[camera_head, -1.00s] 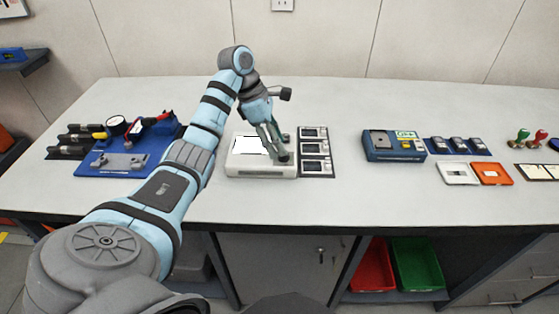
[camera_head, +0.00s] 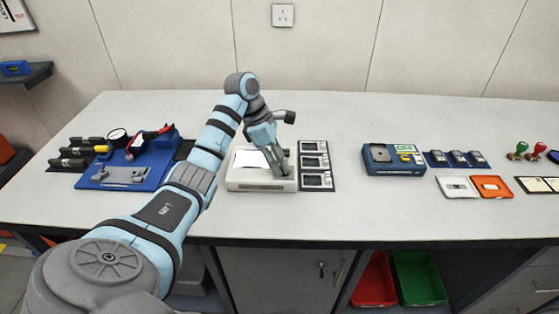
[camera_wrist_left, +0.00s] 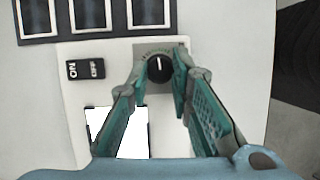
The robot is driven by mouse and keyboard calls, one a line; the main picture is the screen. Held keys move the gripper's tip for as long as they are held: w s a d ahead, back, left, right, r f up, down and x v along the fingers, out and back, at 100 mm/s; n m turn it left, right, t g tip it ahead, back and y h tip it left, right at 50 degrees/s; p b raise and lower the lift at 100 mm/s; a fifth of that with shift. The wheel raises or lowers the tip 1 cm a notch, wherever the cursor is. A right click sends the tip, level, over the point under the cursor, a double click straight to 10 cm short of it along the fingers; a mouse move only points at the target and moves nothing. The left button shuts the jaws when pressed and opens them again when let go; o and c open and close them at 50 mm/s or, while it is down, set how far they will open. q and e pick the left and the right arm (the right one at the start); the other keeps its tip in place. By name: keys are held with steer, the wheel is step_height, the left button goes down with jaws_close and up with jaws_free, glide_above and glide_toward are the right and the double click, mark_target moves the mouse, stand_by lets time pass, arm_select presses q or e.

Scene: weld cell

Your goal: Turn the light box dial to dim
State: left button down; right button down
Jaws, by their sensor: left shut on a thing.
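The light box (camera_head: 262,184) is a pale, low box with a bright white panel (camera_head: 250,159) on its top, on the bench left of the middle. In the left wrist view the black dial (camera_wrist_left: 159,68) with a white pointer line sits on the box between my left fingertips. My left gripper (camera_wrist_left: 161,75) is shut on the dial, one finger on each side; it also shows over the right part of the box in the head view (camera_head: 283,172). The pointer line points roughly toward the top of the wrist view. An on/off switch (camera_wrist_left: 85,69) lies left of the dial. My right gripper is not in view.
A dark strip with several framed films (camera_head: 317,165) lies right of the box. A blue fixture (camera_head: 125,173) stands to the left. A blue device (camera_head: 393,160) and small trays (camera_head: 491,187) are further right. The bench front (camera_head: 350,218) is clear.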

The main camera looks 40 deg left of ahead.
arm_select(q)
steer(key=shift+s, duration=0.1)
steer(key=shift+s+d+n+t+y+p, duration=0.15)
steer(key=shift+n+t+y+p, duration=0.2)
steer(key=shift+n+p, duration=0.8)
steer(key=n+t+p, duration=0.1)
steer(key=n, duration=0.2)
steer(key=shift+d+r+y, duration=0.1)
steer(key=shift+y, duration=0.15)
steer(key=n+p, duration=0.1)
steer(key=n, duration=0.1)
steer(key=n+y+p, duration=0.1)
steer(key=n, duration=0.1)
steer(key=n+y+p, duration=0.1)
steer(key=n, duration=0.1)
steer(key=shift+d+n+t+p, duration=0.25)
steer(key=shift+p, duration=0.1)
steer(key=shift+n+y, duration=0.5)
steer(key=shift+n, duration=0.3)
steer(key=shift+f+n, duration=0.2)
steer(key=shift+n, duration=0.2)
steer(key=shift+d+n+y+b, duration=0.15)
steer(key=shift+n+y+b, duration=0.7)
steer(key=shift+n, duration=0.45)
steer(key=shift+r, duration=0.1)
